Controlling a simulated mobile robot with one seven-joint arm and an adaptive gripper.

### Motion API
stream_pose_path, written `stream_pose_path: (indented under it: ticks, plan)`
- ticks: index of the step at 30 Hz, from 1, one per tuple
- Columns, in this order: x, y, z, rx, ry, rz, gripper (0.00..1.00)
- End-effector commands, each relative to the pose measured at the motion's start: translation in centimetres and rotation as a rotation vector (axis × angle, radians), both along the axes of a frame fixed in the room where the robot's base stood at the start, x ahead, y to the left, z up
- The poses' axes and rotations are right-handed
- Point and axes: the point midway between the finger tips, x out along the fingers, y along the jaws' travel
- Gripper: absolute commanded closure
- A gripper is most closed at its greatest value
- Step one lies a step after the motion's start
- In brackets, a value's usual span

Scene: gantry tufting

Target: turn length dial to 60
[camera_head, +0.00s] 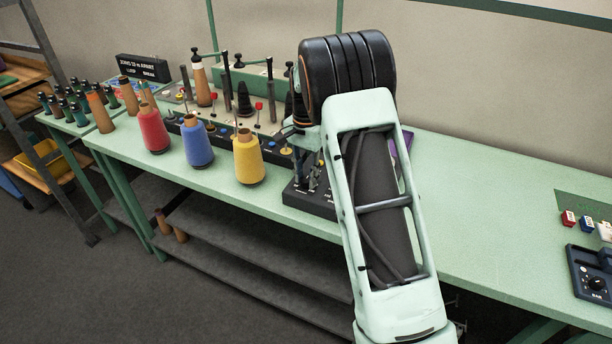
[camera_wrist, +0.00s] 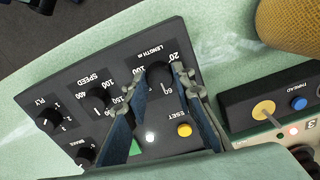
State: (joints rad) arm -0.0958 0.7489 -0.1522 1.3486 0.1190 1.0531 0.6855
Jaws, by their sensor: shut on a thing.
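The pointer's exact setting is hard to read. In the head view the panel (camera_head: 308,198) sits on the green bench, and my arm hides much of it and the dial.
The panel also has a speed knob (camera_wrist: 97,98), a ply knob (camera_wrist: 48,121) and a yellow reset button (camera_wrist: 184,130). A yellow cone (camera_head: 248,160) stands close left of the panel, with blue (camera_head: 197,145) and red (camera_head: 153,132) cones beyond. The bench right of my arm is mostly clear.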

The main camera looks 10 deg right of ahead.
Motion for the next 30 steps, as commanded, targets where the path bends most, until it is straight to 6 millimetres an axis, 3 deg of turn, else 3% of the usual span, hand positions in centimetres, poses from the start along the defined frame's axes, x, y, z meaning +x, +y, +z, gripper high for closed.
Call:
stream_pose_path:
  ticks: [4, 5, 9, 20, 23, 30]
  plan:
    - [0.0, 0.0, 0.0, 0.000, 0.000, 0.001, 1.00]
    - [0.0, 0.0, 0.0, 0.000, 0.000, 0.001, 0.74]
    - [0.0, 0.0, 0.0, 0.000, 0.000, 0.001, 0.59]
    - [0.1, 0.0, 0.6, 0.000, -0.003, 0.001, 0.59]
    - [0.1, 0.0, 1.9, 0.000, -0.004, 0.001, 0.59]
    - [0.1, 0.0, 7.0, 0.000, -0.006, 0.001, 0.59]
